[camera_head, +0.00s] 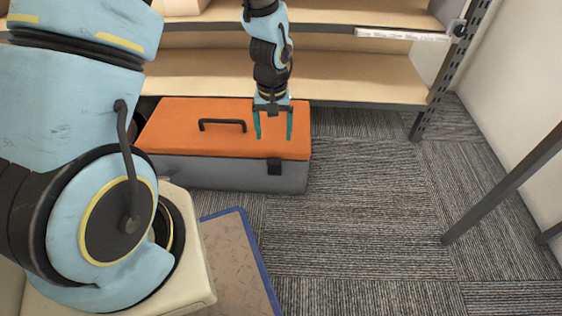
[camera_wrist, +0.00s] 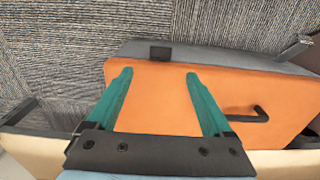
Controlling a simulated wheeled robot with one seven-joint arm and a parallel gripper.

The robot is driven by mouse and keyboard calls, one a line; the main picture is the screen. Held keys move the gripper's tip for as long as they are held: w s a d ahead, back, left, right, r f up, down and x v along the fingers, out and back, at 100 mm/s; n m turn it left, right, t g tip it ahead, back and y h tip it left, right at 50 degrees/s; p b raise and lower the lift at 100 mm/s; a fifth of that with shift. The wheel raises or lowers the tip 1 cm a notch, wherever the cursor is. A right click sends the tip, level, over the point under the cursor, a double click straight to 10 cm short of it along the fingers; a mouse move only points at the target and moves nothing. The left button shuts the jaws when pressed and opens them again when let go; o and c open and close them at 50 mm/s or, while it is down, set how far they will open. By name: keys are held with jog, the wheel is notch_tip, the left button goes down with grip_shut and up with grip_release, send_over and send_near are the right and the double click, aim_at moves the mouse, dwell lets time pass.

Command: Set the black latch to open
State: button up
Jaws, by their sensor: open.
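The black latch (camera_head: 274,166) is a small dark block on the front of a toolbox with an orange lid (camera_head: 170,130) and a grey body (camera_head: 215,175). In the wrist view the latch (camera_wrist: 160,53) sits at the box's edge, beyond my fingertips and between their lines. My gripper (camera_head: 273,137) is open and empty, with two teal fingers above the lid, behind the latch in the head view. The fingers (camera_wrist: 159,73) also show in the wrist view, apart from the latch. The lid looks shut. I cannot tell the latch's setting.
A black handle (camera_head: 222,124) stands on the lid, left of my gripper. A wooden shelf rack (camera_head: 350,75) is behind the box, with a dark metal post (camera_head: 440,90). Carpet (camera_head: 360,200) to the right is clear. A blue-edged board (camera_head: 240,265) lies in front.

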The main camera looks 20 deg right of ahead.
aim_at(274, 161)
notch_tip(274, 161, down, 10)
jog(key=b, duration=0.4)
grip_shut()
dwell(0.7)
dwell(0.3)
